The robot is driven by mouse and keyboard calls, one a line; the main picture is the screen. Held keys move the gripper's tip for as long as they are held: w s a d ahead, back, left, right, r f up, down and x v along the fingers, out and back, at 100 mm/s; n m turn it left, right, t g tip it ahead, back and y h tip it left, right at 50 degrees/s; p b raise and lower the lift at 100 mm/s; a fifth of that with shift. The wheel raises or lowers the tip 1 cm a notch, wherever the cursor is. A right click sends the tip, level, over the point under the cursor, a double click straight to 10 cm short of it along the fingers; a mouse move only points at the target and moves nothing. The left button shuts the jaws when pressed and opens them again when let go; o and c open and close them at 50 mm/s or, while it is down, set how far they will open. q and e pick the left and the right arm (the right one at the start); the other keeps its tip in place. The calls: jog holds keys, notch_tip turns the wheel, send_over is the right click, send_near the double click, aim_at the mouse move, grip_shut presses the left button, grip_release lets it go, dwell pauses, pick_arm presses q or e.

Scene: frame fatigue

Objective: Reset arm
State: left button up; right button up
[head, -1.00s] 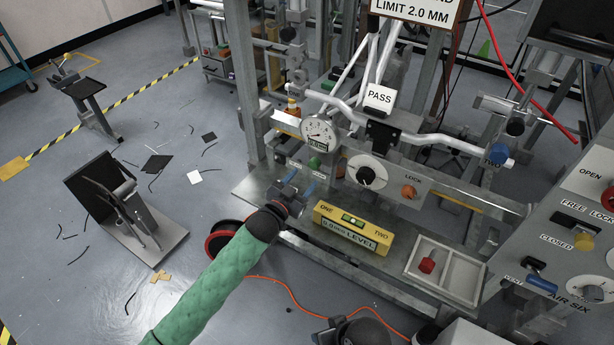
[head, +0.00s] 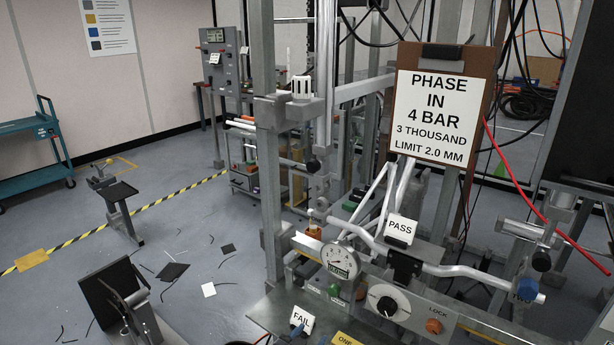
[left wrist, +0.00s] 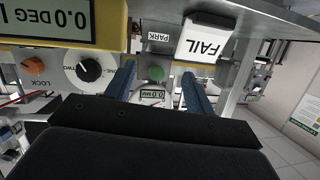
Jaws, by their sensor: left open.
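My left gripper (head: 297,330) shows only by its blue fingertips at the bottom edge of the head view, by a white FAIL tag (head: 301,318). In the left wrist view the blue fingers (left wrist: 158,80) are apart, with nothing seen held between them. The FAIL tag (left wrist: 206,40) is beside the right-hand finger there; I cannot tell if they touch. Beyond the fingers are a green button (left wrist: 156,73) and a display reading 0.0 MM (left wrist: 152,95). A white PASS tag (head: 400,228) stands by the silver bike frame (head: 440,268). My right gripper is out of view.
A round gauge (head: 341,263), a selector knob (head: 387,305) and an orange LOCK knob (head: 433,326) line the rig. A sign (head: 436,115) hangs above. A yellow level (head: 346,340) is cut off at the bottom.

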pick_arm(q)
jog(key=s+a+f+n+g+y+p, duration=0.1)
jog(key=s+a+g, duration=0.2)
jog(key=s, duration=0.8)
jog(key=s+a+f+n+g+y+p, duration=0.1)
jog(key=s+a+g, duration=0.3)
jog(key=s, duration=0.8)
jog(key=s+a+f+n+g+y+p, duration=0.1)
jog(key=s+a+n+g+y, duration=0.1)
jog(key=s+a, duration=0.5)
jog(key=s+g+y, duration=0.1)
jog(key=s+g, duration=0.1)
jog(key=s, duration=0.2)
jog(key=shift+s+a, duration=0.3)
jog(key=shift+a, duration=0.05)
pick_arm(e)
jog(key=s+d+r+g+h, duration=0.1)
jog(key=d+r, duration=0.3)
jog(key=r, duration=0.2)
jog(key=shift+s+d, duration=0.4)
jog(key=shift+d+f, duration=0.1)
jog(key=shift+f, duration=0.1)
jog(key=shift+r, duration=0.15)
pick_arm(q)
jog(key=shift+f+n, duration=0.1)
jog(key=shift+n, duration=0.2)
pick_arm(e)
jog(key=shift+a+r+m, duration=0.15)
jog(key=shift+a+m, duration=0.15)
